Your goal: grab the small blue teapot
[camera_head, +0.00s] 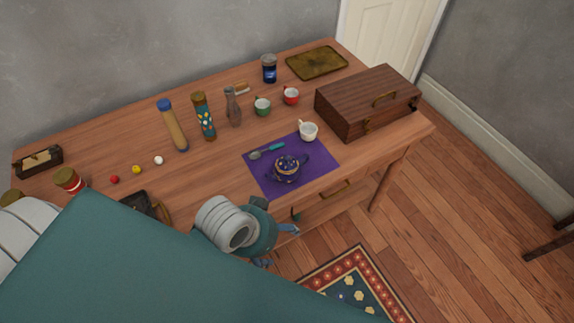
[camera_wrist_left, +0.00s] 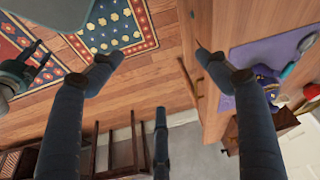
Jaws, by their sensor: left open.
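The small dark blue teapot (camera_head: 286,171) with gold patterning stands upright on a purple cloth (camera_head: 259,181) near the table's front edge. In the left wrist view the teapot (camera_wrist_left: 264,71) is partly hidden behind one of my fingers. My left gripper (camera_head: 291,229) is at the table's front edge, nearer to me than the teapot and apart from it. In the left wrist view its fingers (camera_wrist_left: 160,60) are spread wide with nothing between them. What looks like my right gripper (camera_wrist_left: 35,62) shows at the left edge of that view, too partial to judge.
A spoon (camera_head: 266,151) and a white cup (camera_head: 308,131) are close behind the teapot. A wooden box (camera_head: 366,103) stands to the right. Green (camera_head: 262,106) and red (camera_head: 291,96) cups, jars and bottles stand farther back. A drawer handle (camera_head: 335,190) sticks out at the front.

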